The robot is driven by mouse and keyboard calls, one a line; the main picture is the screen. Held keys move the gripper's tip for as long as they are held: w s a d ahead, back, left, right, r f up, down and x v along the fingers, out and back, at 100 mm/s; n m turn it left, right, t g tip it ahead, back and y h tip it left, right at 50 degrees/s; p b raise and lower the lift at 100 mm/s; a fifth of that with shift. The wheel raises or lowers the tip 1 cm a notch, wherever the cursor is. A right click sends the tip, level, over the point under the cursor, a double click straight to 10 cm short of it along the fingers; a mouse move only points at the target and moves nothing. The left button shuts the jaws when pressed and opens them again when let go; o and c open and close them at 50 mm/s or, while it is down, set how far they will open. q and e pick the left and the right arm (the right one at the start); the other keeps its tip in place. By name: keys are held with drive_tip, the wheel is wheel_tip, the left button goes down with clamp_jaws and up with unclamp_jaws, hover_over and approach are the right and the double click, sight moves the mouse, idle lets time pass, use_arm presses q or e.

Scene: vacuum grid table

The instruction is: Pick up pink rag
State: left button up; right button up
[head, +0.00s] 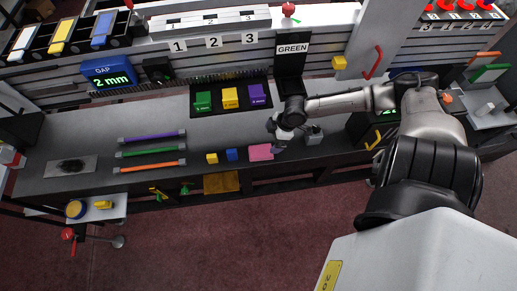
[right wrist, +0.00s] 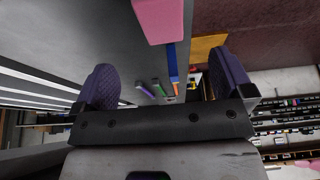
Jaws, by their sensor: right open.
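The pink rag (head: 261,152) lies near the front edge of the grey table, right of the small blue block. In the right wrist view the pink rag (right wrist: 160,20) shows at the top, cut off by the frame edge. My right gripper (head: 275,136) is beside the rag, just to its right and a little behind it. In the right wrist view my right gripper (right wrist: 165,82) has its two dark fingers wide apart, with nothing between them. My left gripper is not in view.
A yellow block (head: 212,158) and a blue block (head: 232,155) sit left of the rag. Purple, green and orange bars (head: 152,168) lie further left. A black tray (head: 216,111) with coloured pieces stands behind. A small grey block (head: 314,138) is right of the gripper.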

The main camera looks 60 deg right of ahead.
sight(262, 150)
drive_tip(key=b+x, duration=0.1)
drive_tip(key=x, duration=0.8)
drive_tip(key=shift+w+a, duration=0.1)
drive_tip(key=shift+a, duration=0.15)
drive_tip(key=shift+w+f, duration=0.1)
drive_tip(key=shift+f, duration=0.4)
drive_tip(key=shift+f, duration=0.2)
drive_tip(key=shift+c, duration=0.4)
drive_tip(key=c, duration=0.9)
